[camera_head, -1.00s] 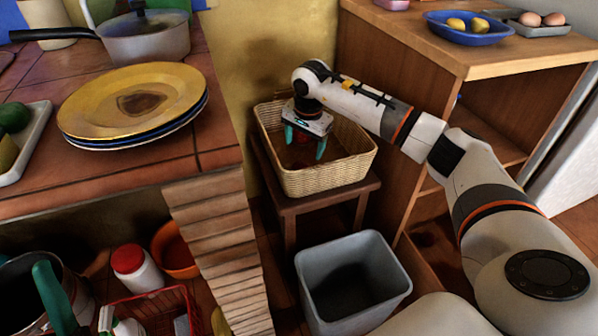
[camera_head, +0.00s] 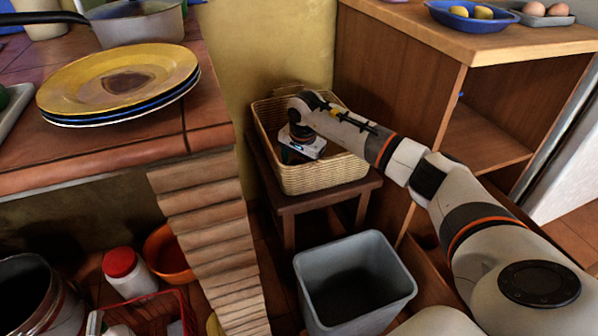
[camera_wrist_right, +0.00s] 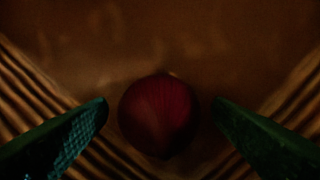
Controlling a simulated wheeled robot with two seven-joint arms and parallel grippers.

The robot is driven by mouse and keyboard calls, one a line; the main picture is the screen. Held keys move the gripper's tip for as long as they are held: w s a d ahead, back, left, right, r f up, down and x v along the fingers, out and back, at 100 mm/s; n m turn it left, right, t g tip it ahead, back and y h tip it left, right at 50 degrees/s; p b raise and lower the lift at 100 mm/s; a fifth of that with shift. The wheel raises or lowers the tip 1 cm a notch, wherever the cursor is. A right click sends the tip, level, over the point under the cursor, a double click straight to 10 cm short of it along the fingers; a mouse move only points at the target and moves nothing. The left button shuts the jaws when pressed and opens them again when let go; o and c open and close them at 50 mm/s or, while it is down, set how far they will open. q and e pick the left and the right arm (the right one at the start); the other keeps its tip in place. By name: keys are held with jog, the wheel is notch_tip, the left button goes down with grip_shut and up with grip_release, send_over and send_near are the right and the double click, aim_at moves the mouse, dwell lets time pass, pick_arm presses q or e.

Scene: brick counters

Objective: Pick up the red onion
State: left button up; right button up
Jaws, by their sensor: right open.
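The red onion (camera_wrist_right: 158,115) lies on the bottom of the wicker basket (camera_head: 325,178), near one corner, as seen in the right wrist view. My right gripper (camera_wrist_right: 160,108) is open, with one green finger on each side of the onion and a visible gap on both sides. In the head view my right gripper (camera_head: 296,156) is down inside the basket; its fingers and the onion are largely hidden there. My left gripper is not in view.
The basket stands on a small wooden stool (camera_head: 290,205) against the yellow wall. A wooden shelf unit (camera_head: 400,75) is close on the right, and a tiled counter with plates (camera_head: 120,80) on the left. A grey bin (camera_head: 355,285) stands in front.

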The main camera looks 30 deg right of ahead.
jog(key=c, duration=1.1)
